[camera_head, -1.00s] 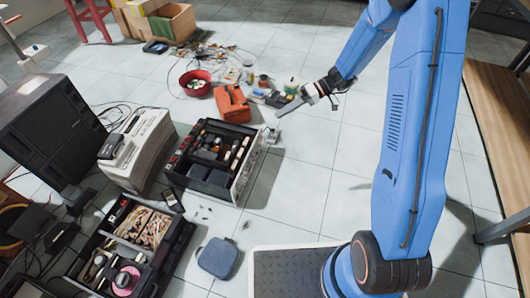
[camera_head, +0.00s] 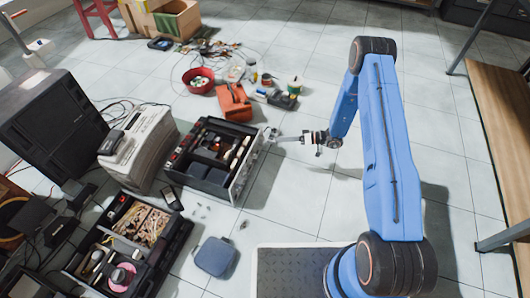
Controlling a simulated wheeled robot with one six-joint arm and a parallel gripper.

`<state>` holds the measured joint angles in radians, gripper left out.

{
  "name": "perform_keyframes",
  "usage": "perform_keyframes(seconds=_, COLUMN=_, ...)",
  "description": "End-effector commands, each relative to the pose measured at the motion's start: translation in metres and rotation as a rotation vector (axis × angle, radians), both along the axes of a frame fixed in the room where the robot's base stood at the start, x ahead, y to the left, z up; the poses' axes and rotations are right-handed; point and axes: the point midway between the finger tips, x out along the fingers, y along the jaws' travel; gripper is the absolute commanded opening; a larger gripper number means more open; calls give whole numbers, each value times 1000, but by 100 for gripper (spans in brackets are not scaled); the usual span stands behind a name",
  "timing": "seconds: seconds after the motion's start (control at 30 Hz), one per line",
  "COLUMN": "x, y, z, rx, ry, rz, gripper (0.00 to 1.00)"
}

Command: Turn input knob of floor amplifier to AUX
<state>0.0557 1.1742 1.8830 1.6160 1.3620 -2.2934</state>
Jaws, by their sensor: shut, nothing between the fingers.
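The floor amplifier (camera_head: 186,180) is a dark, open-topped box with parts inside, standing on the tiles at centre left. Its pale front panel (camera_head: 239,178) faces right and is seen very obliquely. The input knob and its markings are too small to make out. My gripper (camera_head: 275,138) is shut and empty. It reaches in from the right, with its tips close to the far end of the front panel. I cannot tell whether the tips touch the panel or a knob.
An orange box (camera_head: 234,103), a red bowl (camera_head: 196,80) and loose cables lie behind the amplifier. A white device (camera_head: 145,145) stands to its left. A blue case (camera_head: 216,257) and an open toolbox (camera_head: 135,240) lie nearer. The floor right of the panel is clear.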

Motion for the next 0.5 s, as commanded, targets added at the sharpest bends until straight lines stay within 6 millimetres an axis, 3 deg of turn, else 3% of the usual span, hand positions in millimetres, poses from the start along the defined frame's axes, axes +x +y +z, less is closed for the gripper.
perform_keyframes(seconds=0.03, x=-1, y=-1, z=-16, rx=4, ry=-7, rz=-15, gripper=0)
perform_keyframes(seconds=0.2, x=1, y=-2, z=-47, rx=9, ry=-40, rz=-52, gripper=0)
perform_keyframes(seconds=0.5, x=3, y=13, z=-58, rx=10, ry=-51, rz=-60, gripper=0)
